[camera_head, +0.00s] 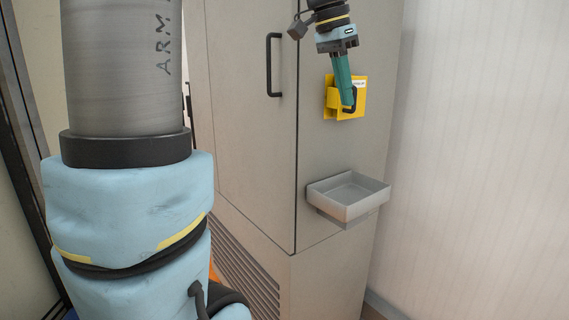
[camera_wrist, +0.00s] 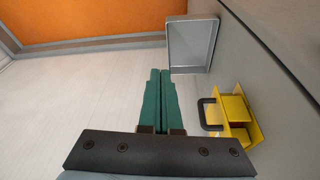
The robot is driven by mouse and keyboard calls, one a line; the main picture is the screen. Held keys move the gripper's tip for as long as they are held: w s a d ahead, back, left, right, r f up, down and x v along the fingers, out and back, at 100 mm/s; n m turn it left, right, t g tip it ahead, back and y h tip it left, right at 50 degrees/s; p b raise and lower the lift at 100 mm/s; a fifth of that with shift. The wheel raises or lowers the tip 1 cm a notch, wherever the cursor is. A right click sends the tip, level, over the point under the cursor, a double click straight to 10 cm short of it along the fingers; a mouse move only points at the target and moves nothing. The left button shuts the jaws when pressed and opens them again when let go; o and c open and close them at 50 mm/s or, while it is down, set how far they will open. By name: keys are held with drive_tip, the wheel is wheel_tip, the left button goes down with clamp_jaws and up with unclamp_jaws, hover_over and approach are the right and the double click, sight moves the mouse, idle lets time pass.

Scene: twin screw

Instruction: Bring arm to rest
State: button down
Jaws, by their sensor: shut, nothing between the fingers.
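My gripper (camera_head: 348,104) has green fingers that point down in front of the cabinet's side face in the head view. In the wrist view the fingers (camera_wrist: 160,72) lie side by side, shut with nothing between them. A yellow holder (camera_head: 357,98) is fixed to the cabinet side, partly hidden behind my fingers in the head view. In the wrist view the yellow holder (camera_wrist: 236,118) is to the right of my fingers, apart from them, with a black loop-shaped handle (camera_wrist: 206,114) at its left side.
A tall grey cabinet (camera_head: 240,150) with a black door handle (camera_head: 269,65) fills the middle. A shallow grey tray (camera_head: 352,196) juts from its side below the yellow holder; it looks empty. A pale wall (camera_head: 480,160) is to the right. An orange surface (camera_wrist: 90,22) shows in the wrist view.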

drive_tip(key=a+f+n+y, duration=0.1)
drive_tip(key=a+f+n, duration=0.65)
drive_tip(key=f, duration=0.65)
drive_tip(key=s+a+f+n+y, duration=0.1)
drive_tip(key=s+a+f+n, duration=0.1)
drive_tip(key=s+a+f, duration=0.2)
drive_tip(key=s+a+f+n, duration=0.2)
drive_tip(key=s+a+f, duration=0.2)
drive_tip(key=a+f, duration=0.3)
wheel_tip(320, 180, down, 3)
drive_tip(key=shift+a+r+t+y, duration=0.1)
drive_tip(key=shift+a+t+y, duration=0.05)
drive_tip(key=shift+t+y, duration=0.2)
drive_tip(key=shift+s, duration=0.1)
